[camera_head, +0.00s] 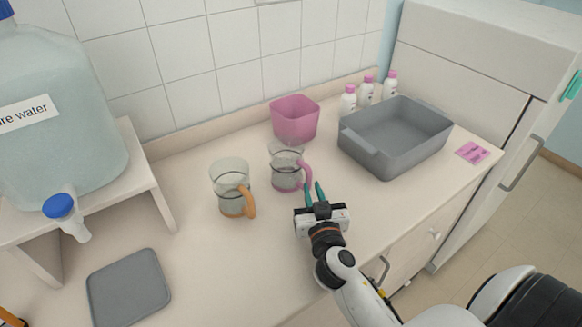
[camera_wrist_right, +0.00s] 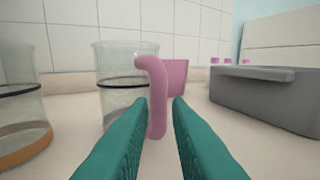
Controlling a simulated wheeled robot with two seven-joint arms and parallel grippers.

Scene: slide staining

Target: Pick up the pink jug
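The pink jug (camera_head: 286,168) is a clear jug with a pink handle and pink base, standing upright on the counter. Its pink handle (camera_wrist_right: 155,97) shows in the right wrist view, between and just beyond my green fingertips. My right gripper (camera_head: 314,191) is open, close to the handle on its right side. In the right wrist view, the right gripper's fingers (camera_wrist_right: 158,112) are apart, with the lower handle appearing in the gap; contact cannot be told. A similar jug with an orange handle (camera_head: 232,188) stands to the left.
A pink bin (camera_head: 294,121) stands behind the jugs. A grey tub (camera_head: 396,148) and several white bottles (camera_head: 348,101) are at the right back. A large water container (camera_head: 62,130) sits on a stand at left. A grey mat (camera_head: 128,287) lies front left; the counter between is clear.

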